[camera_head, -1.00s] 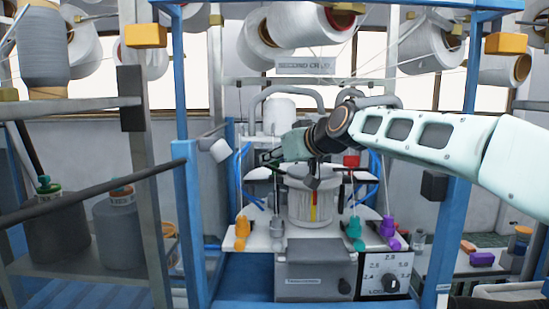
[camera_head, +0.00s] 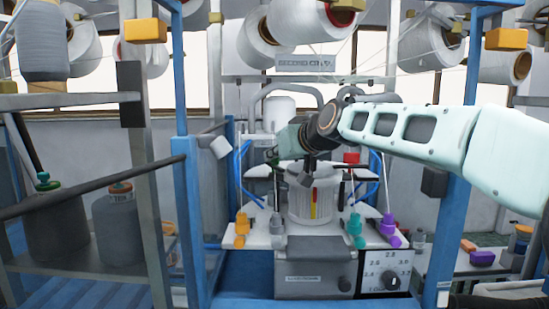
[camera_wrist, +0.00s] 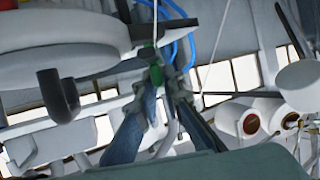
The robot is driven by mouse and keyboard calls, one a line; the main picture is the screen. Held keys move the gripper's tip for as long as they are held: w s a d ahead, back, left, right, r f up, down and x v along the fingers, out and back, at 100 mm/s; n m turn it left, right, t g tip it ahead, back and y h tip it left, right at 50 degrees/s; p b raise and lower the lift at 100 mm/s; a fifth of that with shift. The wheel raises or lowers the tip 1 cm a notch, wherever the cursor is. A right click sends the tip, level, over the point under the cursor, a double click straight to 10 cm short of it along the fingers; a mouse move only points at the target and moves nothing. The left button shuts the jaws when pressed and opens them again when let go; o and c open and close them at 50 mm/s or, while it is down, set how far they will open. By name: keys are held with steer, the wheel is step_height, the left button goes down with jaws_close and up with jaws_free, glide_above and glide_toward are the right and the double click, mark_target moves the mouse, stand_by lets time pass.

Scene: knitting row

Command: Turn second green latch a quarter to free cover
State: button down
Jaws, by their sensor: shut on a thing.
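In the wrist view, a small green latch (camera_wrist: 150,53) sits below the dark edge of a plate, close to a large white round part (camera_wrist: 60,42). My gripper (camera_wrist: 166,76) has its fingertips shut on the green latch. In the head view, my gripper (camera_head: 273,160) is at the back left of the white ribbed cylinder (camera_head: 312,198), which carries a red and yellow stripe. The fingers are small and partly hidden there, and I cannot make out the latch's angle. I cannot tell which white part is the cover.
Orange (camera_head: 241,230), teal (camera_head: 355,230) and purple (camera_head: 389,232) pieces stand on the white front ledge. Blue posts (camera_head: 192,225) frame the machine. A curved dark hook (camera_wrist: 57,95) hangs left of my fingers.

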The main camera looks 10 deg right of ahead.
steer(key=shift+f+m+h+b, duration=0.1)
steer(key=shift+m+h+b, duration=0.65)
steer(key=shift+h, duration=0.25)
steer(key=shift+d+f+m+h+b, duration=0.1)
steer(key=shift+f+m+h+b, duration=0.05)
steer(key=shift+m+h+b, duration=0.7)
steer(key=h+b, duration=0.1)
steer(key=b, duration=0.3)
steer(key=shift+m, duration=0.4)
steer(key=shift+m+h+b, duration=0.8)
steer(key=shift+h+b, duration=0.15)
steer(key=shift+b, duration=0.95)
steer(key=c, duration=2.1)
jaws_free()
steer(key=shift+r, duration=0.2)
steer(key=shift+s, duration=0.15)
